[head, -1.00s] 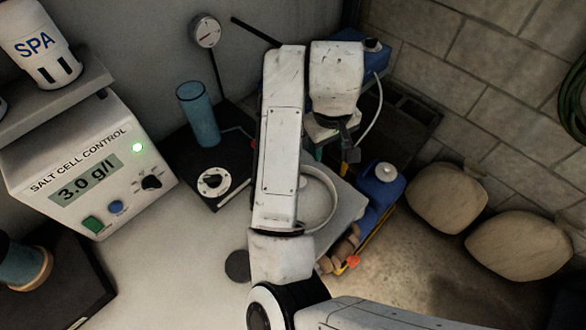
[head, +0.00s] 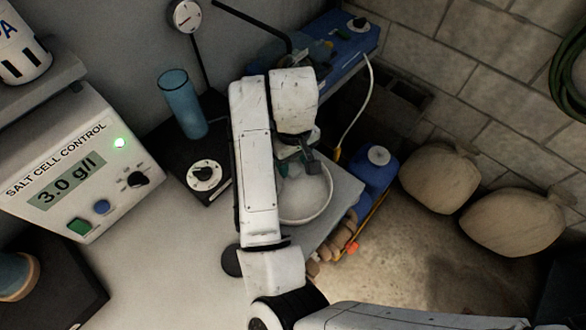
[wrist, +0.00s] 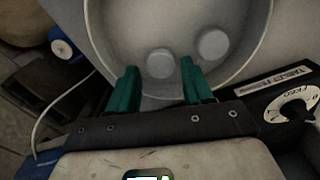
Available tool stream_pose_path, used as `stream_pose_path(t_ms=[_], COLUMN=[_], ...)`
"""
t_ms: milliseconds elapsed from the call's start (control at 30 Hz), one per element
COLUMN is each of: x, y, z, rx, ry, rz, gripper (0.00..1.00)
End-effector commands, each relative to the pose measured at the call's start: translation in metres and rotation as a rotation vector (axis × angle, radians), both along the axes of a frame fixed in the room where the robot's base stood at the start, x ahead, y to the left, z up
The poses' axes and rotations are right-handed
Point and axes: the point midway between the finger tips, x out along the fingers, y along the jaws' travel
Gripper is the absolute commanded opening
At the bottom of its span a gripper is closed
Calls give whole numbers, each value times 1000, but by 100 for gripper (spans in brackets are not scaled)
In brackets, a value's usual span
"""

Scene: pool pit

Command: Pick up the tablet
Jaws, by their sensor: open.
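Two round white tablets lie inside a white round tub (wrist: 262,50) in the wrist view. One tablet (wrist: 160,63) lies just beyond the gap between my fingertips, and the other tablet (wrist: 213,43) is farther right. My gripper (wrist: 160,78) is open and empty, its two green fingers reaching over the near side of the tub. In the head view my gripper (head: 297,166) hangs over the tub (head: 310,215). My arm hides part of the tub there, and single tablets cannot be made out. How high the fingertips are above the tablets is unclear.
A black unit with a dial (head: 204,174) and a blue clear cylinder (head: 183,104) stand left of my arm. The salt control box (head: 75,170) is farther left. A blue jug (head: 376,170) stands right of the tub, with two sacks (head: 440,178) beyond. The front counter is clear.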

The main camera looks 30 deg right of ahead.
Motion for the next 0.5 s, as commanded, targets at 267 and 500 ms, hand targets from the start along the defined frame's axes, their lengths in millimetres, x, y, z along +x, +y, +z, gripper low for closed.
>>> stream_pose_path(t_ms=[267, 500], x=[0, 0], y=[1, 0], z=[-21, -21], rx=[1, 0], ry=[0, -1], rz=[1, 1], gripper=[50, 44])
